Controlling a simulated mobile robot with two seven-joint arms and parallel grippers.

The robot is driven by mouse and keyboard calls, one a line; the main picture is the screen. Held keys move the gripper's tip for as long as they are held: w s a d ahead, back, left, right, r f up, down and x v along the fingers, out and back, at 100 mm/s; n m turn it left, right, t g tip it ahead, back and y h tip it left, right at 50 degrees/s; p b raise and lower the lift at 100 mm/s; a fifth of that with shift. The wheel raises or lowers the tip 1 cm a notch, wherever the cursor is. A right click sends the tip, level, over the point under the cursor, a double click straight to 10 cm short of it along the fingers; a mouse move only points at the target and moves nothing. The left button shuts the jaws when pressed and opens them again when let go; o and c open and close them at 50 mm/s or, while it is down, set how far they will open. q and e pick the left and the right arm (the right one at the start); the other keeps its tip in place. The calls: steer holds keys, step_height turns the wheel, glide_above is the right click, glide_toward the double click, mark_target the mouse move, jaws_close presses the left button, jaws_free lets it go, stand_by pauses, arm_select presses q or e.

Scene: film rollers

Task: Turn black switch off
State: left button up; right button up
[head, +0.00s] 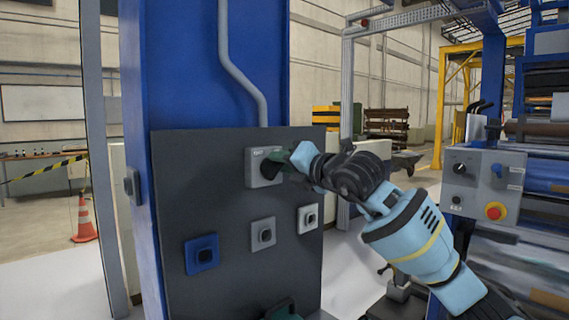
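A grey switch box (256,180) with a dark label is mounted near the top of a dark panel. A black switch knob (269,168) shows on its face, partly covered by my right gripper. My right gripper (280,160) has dark fingertips at the knob; whether they touch it or are closed around it I cannot tell. The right arm comes in from the lower right. A dark teal part, probably the tip of my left gripper (284,312), shows at the bottom edge; its fingers cannot be made out.
The dark panel (215,225) is fixed to a blue column (205,65). Below the box are a blue switch (202,254), a grey one (263,234) and a white one (307,218). A machine control box (483,183) stands right, an orange cone (84,220) left.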

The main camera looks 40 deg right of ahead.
jaws_close()
steer(key=n, duration=0.4)
steer(key=a+n+p, duration=0.1)
steer(key=n, duration=0.3)
steer(key=a+n, duration=0.1)
steer(key=n, duration=0.4)
steer(key=shift+s+r, duration=0.1)
steer(key=shift+r, duration=0.1)
steer(key=n, duration=0.4)
steer(key=shift+a+f+n+p, duration=0.2)
steer(key=shift+a+n+p, duration=0.1)
steer(key=shift+a+n, duration=0.1)
stand_by(0.4)
steer(key=shift+o, duration=1.3)
jaws_free()
